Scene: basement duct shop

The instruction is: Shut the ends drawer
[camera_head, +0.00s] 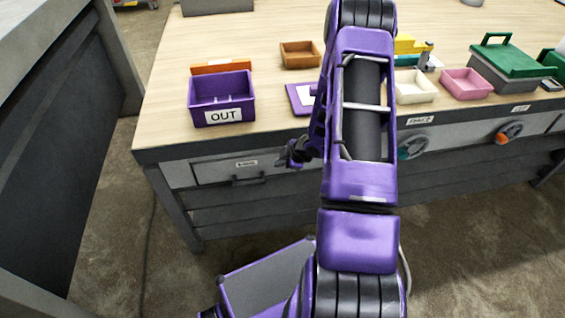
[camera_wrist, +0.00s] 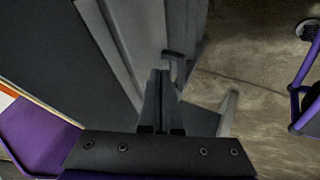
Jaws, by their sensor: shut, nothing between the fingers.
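A grey drawer front (camera_head: 220,170) sits below the left part of the tabletop. It carries a small label, too small to read surely, and a dark bar handle (camera_head: 248,181). The front looks flush or nearly flush with the bench; I cannot tell whether a small gap remains. My gripper (camera_head: 288,156) is shut and empty, just right of the label and close to the drawer front. In the wrist view my shut fingers (camera_wrist: 163,78) point at the drawer, with the handle (camera_wrist: 178,66) just beyond their tips. Whether they touch it is unclear.
On the wooden tabletop (camera_head: 270,30) stand a purple OUT bin (camera_head: 222,88), an orange tray (camera_head: 300,54), a cream tray (camera_head: 414,88), a pink tray (camera_head: 466,83) and a green-lidded box (camera_head: 512,60). A dark cabinet (camera_head: 60,130) stands left across a floor gap.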

